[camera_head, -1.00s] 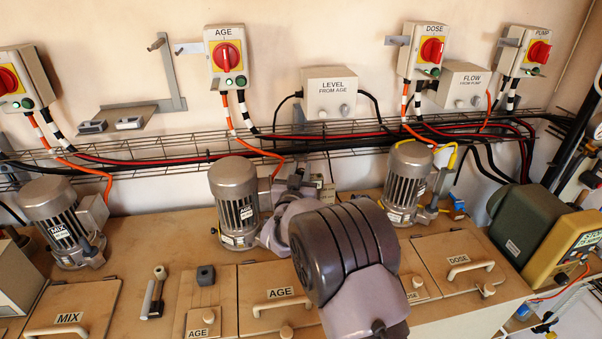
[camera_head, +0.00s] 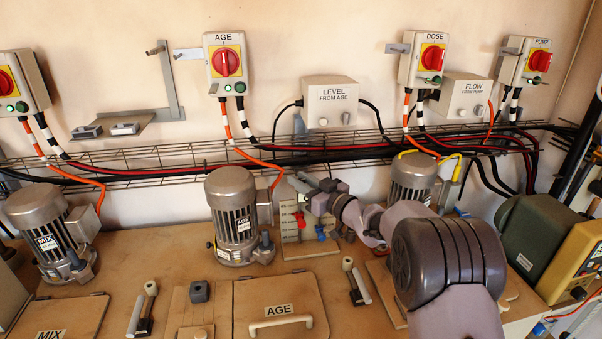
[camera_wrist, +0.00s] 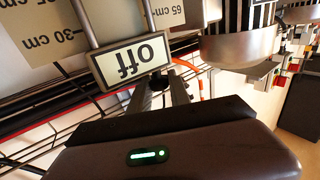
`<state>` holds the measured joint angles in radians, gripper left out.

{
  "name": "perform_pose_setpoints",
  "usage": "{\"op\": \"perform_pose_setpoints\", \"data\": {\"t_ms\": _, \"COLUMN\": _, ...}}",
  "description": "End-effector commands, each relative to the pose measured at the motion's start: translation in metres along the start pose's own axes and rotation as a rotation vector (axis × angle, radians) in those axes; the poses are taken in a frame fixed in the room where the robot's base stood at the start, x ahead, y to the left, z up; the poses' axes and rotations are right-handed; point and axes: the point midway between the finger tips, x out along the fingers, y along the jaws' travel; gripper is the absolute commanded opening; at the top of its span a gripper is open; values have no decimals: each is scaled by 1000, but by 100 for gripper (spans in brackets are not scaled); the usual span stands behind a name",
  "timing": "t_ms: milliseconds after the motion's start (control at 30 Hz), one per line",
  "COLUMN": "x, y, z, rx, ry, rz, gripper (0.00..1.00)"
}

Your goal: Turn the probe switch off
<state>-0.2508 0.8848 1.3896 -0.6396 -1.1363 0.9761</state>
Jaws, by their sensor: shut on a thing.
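My gripper (camera_head: 302,184) reaches in from the right, over the beige probe panel (camera_head: 291,222) between the AGE and DOSE motors. In the wrist view, an upside-down "off" plate (camera_wrist: 131,61) sits just in front of the gripper (camera_wrist: 161,82). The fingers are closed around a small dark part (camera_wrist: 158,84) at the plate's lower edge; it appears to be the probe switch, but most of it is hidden. Tags marked 30 cm (camera_wrist: 40,42) and 65 cm (camera_wrist: 172,12) show beyond the plate.
The AGE motor (camera_head: 232,215) stands close to the left of my gripper, and the DOSE motor (camera_head: 412,178) is partly behind my arm. A wire cable tray (camera_head: 160,155) runs behind. Red rotary switches, such as the AGE switch (camera_head: 226,62), are on the wall above.

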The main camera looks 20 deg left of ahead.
Motion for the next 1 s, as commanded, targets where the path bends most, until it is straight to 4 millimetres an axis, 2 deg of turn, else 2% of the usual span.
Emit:
{"op": "perform_pose_setpoints", "data": {"t_ms": 33, "x": 0, "y": 3, "z": -11, "rx": -2, "ry": 5, "rz": -38, "gripper": 0}}
{"op": "perform_pose_setpoints", "data": {"t_ms": 67, "x": 0, "y": 3, "z": -11, "rx": -2, "ry": 5, "rz": -67, "gripper": 0}}
{"op": "perform_pose_setpoints", "data": {"t_ms": 500, "x": 2, "y": 3, "z": -2, "rx": 0, "ry": 12, "rz": -395, "gripper": 0}}
{"op": "perform_pose_setpoints", "data": {"t_ms": 1000, "x": 0, "y": 1, "z": -2, "rx": 1, "ry": 5, "rz": -519, "gripper": 0}}
